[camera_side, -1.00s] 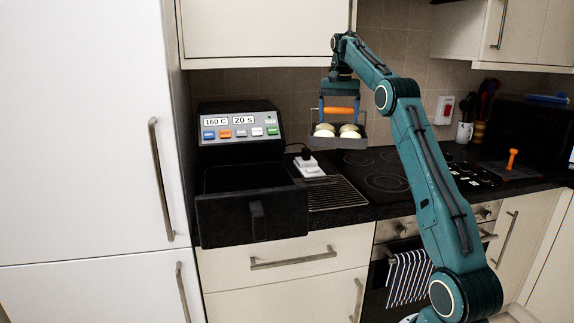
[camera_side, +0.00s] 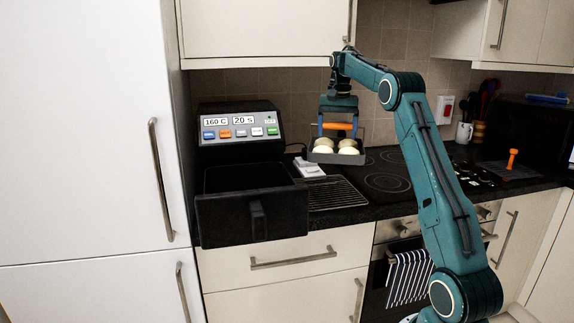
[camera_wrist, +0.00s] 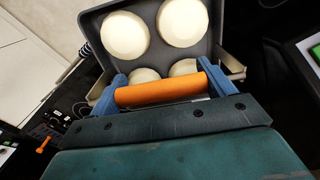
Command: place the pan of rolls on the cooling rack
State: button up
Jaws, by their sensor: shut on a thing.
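The dark grey pan of rolls (camera_side: 337,158) hangs in the air above the counter, near the cooling rack, and looks roughly level. Pale round rolls (camera_side: 323,145) sit in it. My gripper (camera_side: 338,126) is shut on the pan's orange handle (camera_side: 337,126). In the wrist view the handle (camera_wrist: 160,89) lies between the blue fingers, with the pan (camera_wrist: 214,50) and several rolls (camera_wrist: 182,22) beyond it. The wire cooling rack (camera_side: 335,194) lies on the counter, below the pan and a little toward the front; it is bare.
The black air fryer (camera_side: 240,130) stands left of the rack with its drawer (camera_side: 252,213) pulled out and empty. A white socket strip (camera_side: 309,168) lies behind the rack. The hob (camera_side: 385,170) is to the right. A wall cupboard (camera_side: 265,30) hangs above.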

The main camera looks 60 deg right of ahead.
aim_at(336, 144)
notch_tip(336, 144, down, 11)
jog(key=shift+r, duration=0.15)
dwell(0.4)
jog(key=shift+f, duration=2.15)
jog(key=shift+f, duration=0.15)
jog(key=o, duration=1.6)
notch_tip(336, 144, up, 12)
